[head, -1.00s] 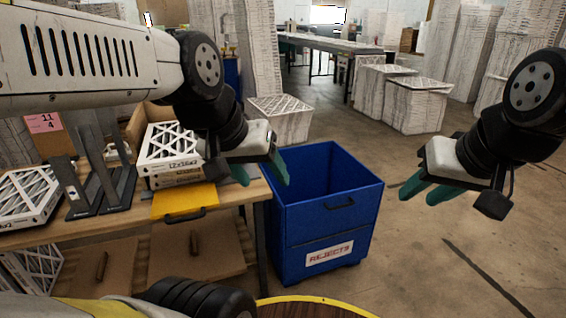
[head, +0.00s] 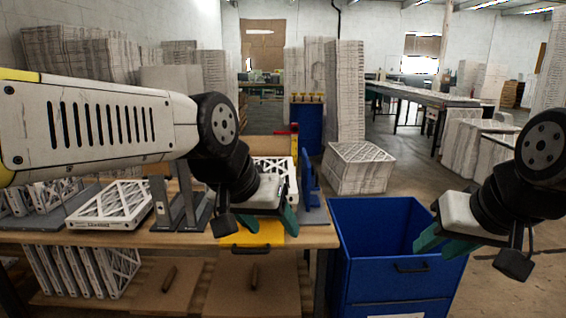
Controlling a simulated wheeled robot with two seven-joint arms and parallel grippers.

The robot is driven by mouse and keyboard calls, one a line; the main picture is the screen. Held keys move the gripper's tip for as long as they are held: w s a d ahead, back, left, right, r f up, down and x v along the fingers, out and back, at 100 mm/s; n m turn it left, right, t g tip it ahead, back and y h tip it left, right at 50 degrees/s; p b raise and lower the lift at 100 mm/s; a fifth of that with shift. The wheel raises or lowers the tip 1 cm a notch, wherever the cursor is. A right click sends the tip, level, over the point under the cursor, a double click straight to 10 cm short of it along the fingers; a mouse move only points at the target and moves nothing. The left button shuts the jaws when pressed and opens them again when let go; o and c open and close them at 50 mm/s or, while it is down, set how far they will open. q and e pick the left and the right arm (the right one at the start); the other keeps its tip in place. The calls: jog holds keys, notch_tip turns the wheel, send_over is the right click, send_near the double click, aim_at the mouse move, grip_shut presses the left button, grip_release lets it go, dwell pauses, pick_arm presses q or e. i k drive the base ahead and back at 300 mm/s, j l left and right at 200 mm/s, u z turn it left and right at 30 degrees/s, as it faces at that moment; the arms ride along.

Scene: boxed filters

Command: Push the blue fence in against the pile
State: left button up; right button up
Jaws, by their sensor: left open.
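The blue fence (head: 311,185) stands upright on the workbench, at the right side of the pile, near the bench's right end. The pile of white-framed filters (head: 289,176) is mostly hidden behind my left gripper and wrist. My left gripper (head: 257,221) is open, its teal fingers apart, in front of the pile and above the yellow plate. The right finger shows just left of the fence's lower part; I cannot tell whether they touch. My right gripper (head: 443,244) is open and empty, over the right side of the blue bin, away from the bench.
A blue bin (head: 345,262) stands on the floor right of the bench. Dark upright stands (head: 182,208) and a flat filter (head: 112,206) are left of the pile. A yellow plate (head: 250,234) lies at the bench's front edge. Boxed stacks (head: 357,170) stand behind.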

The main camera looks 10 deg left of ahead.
aim_at(310, 176)
jog(key=u, duration=0.35)
jog(key=i+u, duration=0.1)
jog(key=i, duration=0.55)
jog(key=i+l, duration=0.15)
jog(key=i, duration=0.5)
jog(key=j+u, duration=0.05)
